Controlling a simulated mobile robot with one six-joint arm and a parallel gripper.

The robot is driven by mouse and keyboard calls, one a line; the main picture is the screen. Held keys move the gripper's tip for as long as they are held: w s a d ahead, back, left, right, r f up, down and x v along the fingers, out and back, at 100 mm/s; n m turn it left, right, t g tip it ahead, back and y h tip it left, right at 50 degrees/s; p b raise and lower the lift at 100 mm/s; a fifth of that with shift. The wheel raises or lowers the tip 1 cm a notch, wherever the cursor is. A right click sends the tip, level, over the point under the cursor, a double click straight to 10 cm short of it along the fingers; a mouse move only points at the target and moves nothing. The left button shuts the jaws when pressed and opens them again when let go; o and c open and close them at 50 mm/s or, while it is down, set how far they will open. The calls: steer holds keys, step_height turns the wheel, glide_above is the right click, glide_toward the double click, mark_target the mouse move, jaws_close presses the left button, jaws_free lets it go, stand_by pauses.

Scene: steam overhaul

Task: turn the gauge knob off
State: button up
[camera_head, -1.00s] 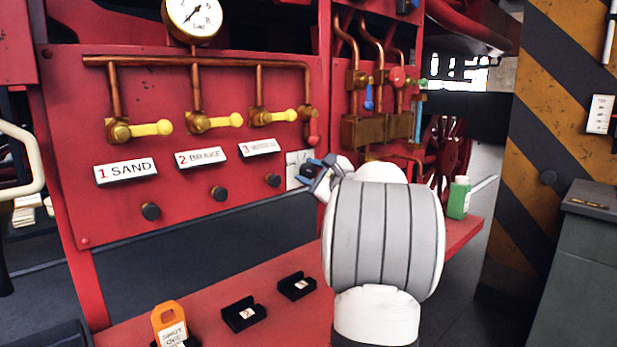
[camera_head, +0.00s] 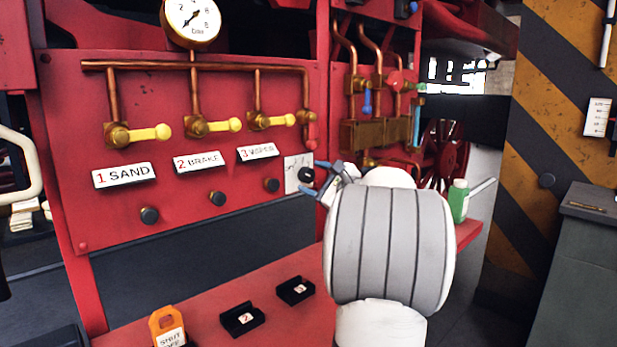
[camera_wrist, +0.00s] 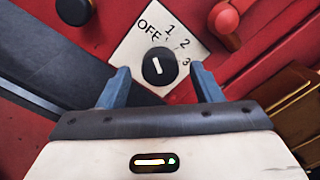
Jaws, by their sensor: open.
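The gauge knob (camera_wrist: 159,67) is round and black with a white bar, on a white plate (camera_wrist: 130,46) marked OFF, 1, 2 and 3. The bar runs nearly upright in the wrist view; which mark it points to is hard to tell. In the head view the knob (camera_head: 306,175) shows at the right end of the red panel, on its plate (camera_head: 291,172). My gripper (camera_wrist: 160,82) is open, with one blue-grey finger on each side of the knob as seen from the wrist. In the head view my gripper (camera_head: 327,184) is close to the knob; contact is not visible.
A round dial gauge (camera_head: 192,18) tops the panel. Yellow-handled valves (camera_head: 150,134) and several black buttons (camera_head: 149,215) are to the left. A red-ended lever (camera_wrist: 223,19) is near the plate's upper right. A green bottle (camera_head: 459,201) stands on the red ledge.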

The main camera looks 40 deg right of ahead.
steer(key=s, duration=0.5)
steer(key=shift+d, duration=0.15)
steer(key=s+a+f+n+g+y+p, duration=0.25)
steer(key=a+n+g+p, duration=0.3)
steer(key=a, duration=0.95)
steer(key=s+a+f+n+g+y+p, duration=0.1)
steer(key=a+n+g+y+p, duration=0.35)
steer(key=a, duration=0.95)
steer(key=s+a+n+g+h+p, duration=0.2)
steer(key=s+a+n+h+p, duration=0.1)
steer(key=s+n, duration=0.5)
steer(key=s+a+f+n+g+h+p, duration=0.1)
steer(key=s+a+n+g+h+p, duration=0.2)
steer(key=s+n, duration=0.5)
steer(key=shift+s+a+f+g+h+p, duration=0.25)
steer(key=shift+s+a+h+p, duration=0.5)
steer(key=shift+p, duration=1.15)
steer(key=shift+w+r+h, duration=0.1)
steer(key=shift+w+h, duration=0.05)
steer(key=shift+h, duration=0.1)
